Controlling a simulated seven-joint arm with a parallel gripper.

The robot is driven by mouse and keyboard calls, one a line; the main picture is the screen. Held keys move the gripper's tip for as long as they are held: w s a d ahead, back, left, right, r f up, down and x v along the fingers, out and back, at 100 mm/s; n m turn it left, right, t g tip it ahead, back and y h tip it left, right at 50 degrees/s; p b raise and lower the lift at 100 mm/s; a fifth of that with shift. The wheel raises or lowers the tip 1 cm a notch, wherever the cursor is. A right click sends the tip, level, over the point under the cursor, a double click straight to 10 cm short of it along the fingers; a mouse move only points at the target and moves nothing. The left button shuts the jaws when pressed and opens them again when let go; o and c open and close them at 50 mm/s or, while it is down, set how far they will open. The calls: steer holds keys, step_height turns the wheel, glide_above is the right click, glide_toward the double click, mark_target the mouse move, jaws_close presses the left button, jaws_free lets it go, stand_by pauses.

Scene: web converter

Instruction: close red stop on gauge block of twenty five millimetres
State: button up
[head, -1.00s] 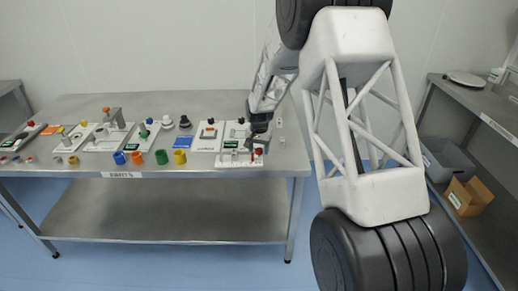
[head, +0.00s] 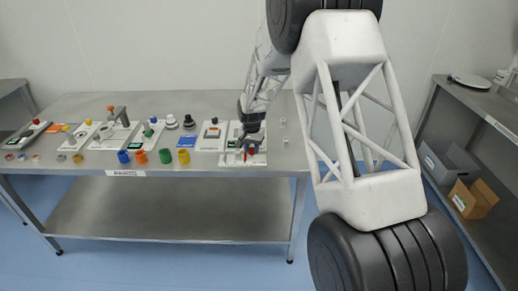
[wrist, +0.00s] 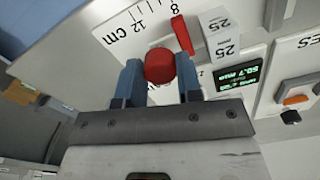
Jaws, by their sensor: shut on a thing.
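In the wrist view a round red knob (wrist: 159,65) sits between the two blue fingers of my gripper (wrist: 159,82), which is shut on it. A flat red plate (wrist: 181,36) stands just beyond the knob, next to the white gauge block (wrist: 222,38) marked 25. A narrow gap seems to show between plate and block. A green digital display (wrist: 236,77) sits beside them; it seems to read 50.7 mm. In the head view my gripper (head: 250,148) is over the white gauge board (head: 258,160) at the bench's front right; the block is hard to make out there.
A printed cm scale (wrist: 138,24) runs along the board. Another panel with an orange switch (wrist: 296,100) is to the right in the wrist view. In the head view, coloured cups (head: 164,156) and other boards stand left along the metal bench (head: 75,125). The bench's right end is mostly clear.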

mark_target(252, 149)
steer(key=shift+a, duration=0.2)
steer(key=o, duration=0.7)
steer(key=shift+r, duration=0.1)
steer(key=shift+r, duration=3.85)
steer(key=shift+d, duration=0.15)
steer(key=c, duration=0.6)
steer(key=shift+s+d+r+m+y, duration=0.1)
steer(key=shift+s+d+m+y, duration=0.15)
steer(key=shift+d+m, duration=0.55)
steer(key=c, duration=0.4)
steer(key=d+m+y, duration=0.1)
steer(key=d+m, duration=0.1)
steer(key=m, duration=0.3)
steer(key=s+d+r+m+y, duration=0.1)
steer(key=d+m, duration=0.2)
steer(key=m, duration=0.2)
steer(key=s+d+r+m+y, duration=0.1)
steer(key=d+m, duration=0.2)
steer(key=m, duration=0.1)
steer(key=shift+d+m+t, duration=0.15)
steer(key=shift+m+t, duration=0.25)
jaws_close()
steer(key=shift+s+d+r+m+y, duration=0.15)
steer(key=shift+d+m+y, duration=0.25)
steer(key=shift+m, duration=0.4)
